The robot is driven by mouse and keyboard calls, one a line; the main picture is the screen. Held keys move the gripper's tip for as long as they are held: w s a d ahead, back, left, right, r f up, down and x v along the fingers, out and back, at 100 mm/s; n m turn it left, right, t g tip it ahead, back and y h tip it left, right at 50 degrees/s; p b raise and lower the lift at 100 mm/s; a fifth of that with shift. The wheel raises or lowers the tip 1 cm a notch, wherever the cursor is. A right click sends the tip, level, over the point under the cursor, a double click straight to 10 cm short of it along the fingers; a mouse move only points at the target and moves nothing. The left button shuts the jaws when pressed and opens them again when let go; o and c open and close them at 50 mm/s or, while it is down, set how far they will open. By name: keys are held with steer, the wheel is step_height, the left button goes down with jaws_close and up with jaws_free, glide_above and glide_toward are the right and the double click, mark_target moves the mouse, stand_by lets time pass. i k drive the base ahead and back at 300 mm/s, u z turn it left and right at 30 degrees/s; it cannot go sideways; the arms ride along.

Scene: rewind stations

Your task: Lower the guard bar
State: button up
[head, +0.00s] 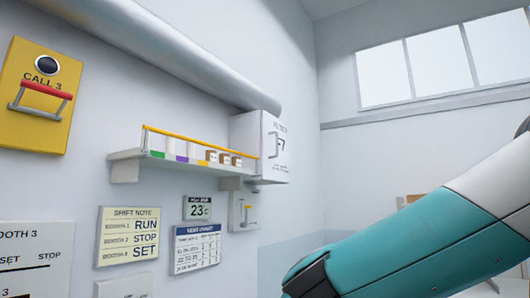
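A yellow box (50,65) marked "CALL 3" is on the wall at the upper left. It has a round dark button (47,65) near its top. A red bar (47,90) on grey side arms sits just below the button and stands out from the box; the button's face shows clear above it. This looks like the guard bar. My teal and white arm (430,240) reaches in from the right to the bottom middle, well to the right of the yellow box. My gripper is outside the picture.
A wall shelf (125,157) with a yellow rail (200,142) holds several small containers. A white cabinet (270,140) is at its right end, under a large pipe (170,45). Below are a shift note (128,236), a 23 C display (198,208) and a small lever box (244,212).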

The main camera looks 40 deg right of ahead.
mark_target(147, 128)
steer(key=z, duration=0.85)
steer(key=i, duration=0.7)
steer(key=u, duration=0.4)
